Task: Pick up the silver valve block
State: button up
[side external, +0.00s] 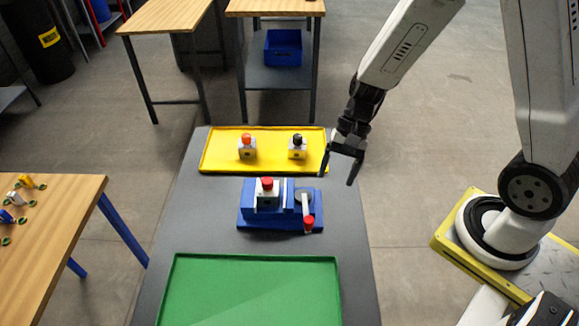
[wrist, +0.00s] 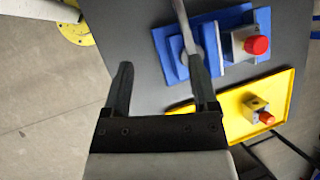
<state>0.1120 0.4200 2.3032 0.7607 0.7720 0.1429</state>
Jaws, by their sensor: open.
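A silver-grey block with a red knob (side external: 267,198) sits in the blue vise (side external: 247,217) on the dark table. The wrist view shows this block (wrist: 242,47) right of my gripper. On the yellow tray (side external: 273,166) stand a block with an orange-red knob (side external: 247,152) and a block with a black knob (side external: 298,152). Both look pale with yellow on their faces. I cannot tell for sure which block is the silver valve block. My gripper (side external: 338,174) is open and empty, above the table's right edge beside the yellow tray, apart from all the blocks.
The vise's lever with a red end (side external: 308,222) points toward the empty green tray (side external: 250,290) at the front. A wooden table (side external: 60,230) with small parts stands at the left.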

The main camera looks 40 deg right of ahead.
jog(key=w+a+f+m+y, duration=0.1)
jog(key=w+a+m+y, duration=0.1)
jog(key=w+m+y, duration=0.25)
jog(key=m+t+y, duration=0.2)
jog(key=m+t, duration=0.2)
jog(key=m, duration=0.1)
send_near(266, 182)
jog(key=shift+s+a+f, duration=0.25)
jog(key=shift+a, duration=0.25)
jog(key=shift+s+a+f, duration=0.2)
jog(key=shift+s+a, duration=0.1)
jog(key=shift+a, duration=0.2)
jog(key=shift+w+d+m+t+y, duration=0.15)
jog(key=shift+w+m+t+y, duration=0.2)
jog(key=shift+w+m+t, duration=0.3)
jog(key=shift+g+x, duration=0.25)
jog(key=shift+x, duration=1.1)
jog(key=shift+f, duration=0.1)
jog(key=shift+f+x, duration=0.2)
jog(key=shift+x, duration=2.35)
jog(key=shift+s, duration=0.2)
jog(key=shift+c, duration=0.3)
grip_shut()
